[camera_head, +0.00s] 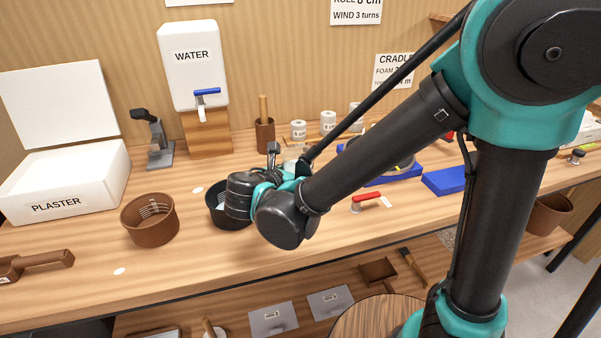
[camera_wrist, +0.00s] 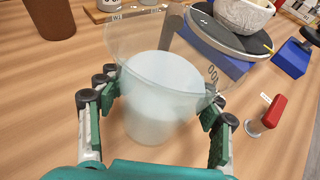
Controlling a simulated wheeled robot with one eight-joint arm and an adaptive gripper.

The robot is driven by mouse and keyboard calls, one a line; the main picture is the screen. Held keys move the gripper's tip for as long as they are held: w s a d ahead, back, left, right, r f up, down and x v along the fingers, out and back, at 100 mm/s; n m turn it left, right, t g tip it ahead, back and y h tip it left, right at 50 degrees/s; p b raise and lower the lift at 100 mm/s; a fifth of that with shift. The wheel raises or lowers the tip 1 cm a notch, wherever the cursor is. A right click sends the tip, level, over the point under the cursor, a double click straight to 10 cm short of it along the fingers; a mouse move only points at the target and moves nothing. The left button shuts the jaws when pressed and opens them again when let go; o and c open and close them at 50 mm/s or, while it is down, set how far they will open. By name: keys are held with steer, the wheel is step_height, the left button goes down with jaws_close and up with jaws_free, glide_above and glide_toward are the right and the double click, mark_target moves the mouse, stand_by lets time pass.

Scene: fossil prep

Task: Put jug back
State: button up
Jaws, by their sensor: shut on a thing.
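The jug (camera_wrist: 160,70) is a clear, tapered vessel with a wide rim and measuring marks, and its lower part looks milky white. It fills the middle of the wrist view. My gripper (camera_wrist: 162,100) is shut on it, with green-padded fingers on its left and right sides. The jug looks roughly upright; I cannot tell whether its base touches the bench. In the head view my gripper (camera_head: 268,182) is over the bench near a black bowl (camera_head: 217,214), and my arm hides most of the jug.
A water tank (camera_head: 190,75) with a blue tap stands at the back. A plaster box (camera_head: 60,185) and brown tub (camera_head: 150,222) are to the left. A blue-based turntable (camera_wrist: 225,55) bearing a pale bowl and a red-handled tool (camera_wrist: 268,115) lie right of the jug. The front bench is largely clear.

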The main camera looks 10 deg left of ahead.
steer(key=shift+f, duration=0.15)
steer(key=o, duration=1.7)
steer(key=shift+r, duration=0.2)
steer(key=v, duration=1.2)
steer(key=shift+f, duration=0.1)
